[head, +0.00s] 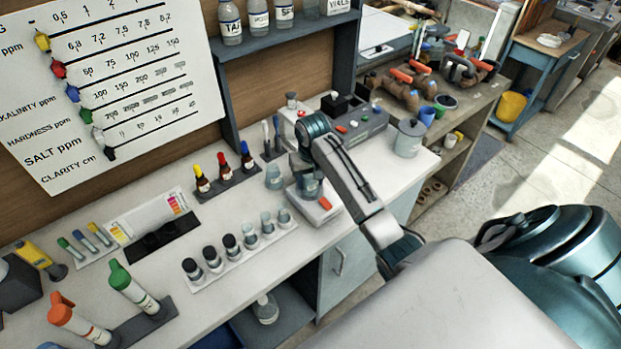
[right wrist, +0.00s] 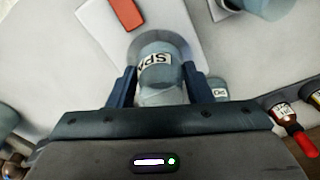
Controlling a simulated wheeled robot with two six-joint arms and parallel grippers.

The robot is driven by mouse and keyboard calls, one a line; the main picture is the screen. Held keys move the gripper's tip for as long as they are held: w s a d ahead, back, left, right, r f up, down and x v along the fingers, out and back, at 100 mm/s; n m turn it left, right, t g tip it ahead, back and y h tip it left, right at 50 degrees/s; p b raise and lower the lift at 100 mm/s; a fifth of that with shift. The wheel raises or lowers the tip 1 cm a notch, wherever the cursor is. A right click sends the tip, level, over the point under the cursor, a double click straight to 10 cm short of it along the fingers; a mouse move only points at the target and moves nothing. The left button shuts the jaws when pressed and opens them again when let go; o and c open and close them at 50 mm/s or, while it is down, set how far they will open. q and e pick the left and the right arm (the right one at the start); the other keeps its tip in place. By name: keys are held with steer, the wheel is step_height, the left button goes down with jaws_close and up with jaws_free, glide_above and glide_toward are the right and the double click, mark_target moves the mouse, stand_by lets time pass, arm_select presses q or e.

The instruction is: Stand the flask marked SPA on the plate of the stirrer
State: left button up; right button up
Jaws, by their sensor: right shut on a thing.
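The flask marked SPA (right wrist: 155,72) is between the two fingers of my right gripper (right wrist: 158,84), which is shut on it. The label faces the right wrist camera. In the head view the flask (head: 308,186) shows below my right gripper (head: 305,168), roughly upright, partly hidden by the gripper. The stirrer (head: 318,214) is a low white box with an orange part on it. Its round grey plate (right wrist: 181,46) lies under and around the flask in the right wrist view. I cannot tell whether the flask's base touches the plate. My left gripper is not in view.
Another labelled flask (head: 274,177) stands just left of the stirrer; it also shows in the right wrist view (right wrist: 217,90). Dropper bottles (head: 224,175) stand behind it. A row of small vials (head: 267,223) is in front. A grey lidded pot (head: 409,138) stands to the right.

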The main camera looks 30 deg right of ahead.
steer(key=shift+s+a+f, duration=0.15)
steer(key=shift+s+f, duration=0.15)
steer(key=shift+f, duration=0.35)
steer(key=o, duration=1.1)
steer(key=shift+o, duration=1.2)
steer(key=shift+w+f, duration=0.1)
steer(key=shift+w, duration=0.2)
steer(key=shift+w+d, duration=0.15)
steer(key=shift+d, duration=0.05)
steer(key=shift+r, duration=3.75)
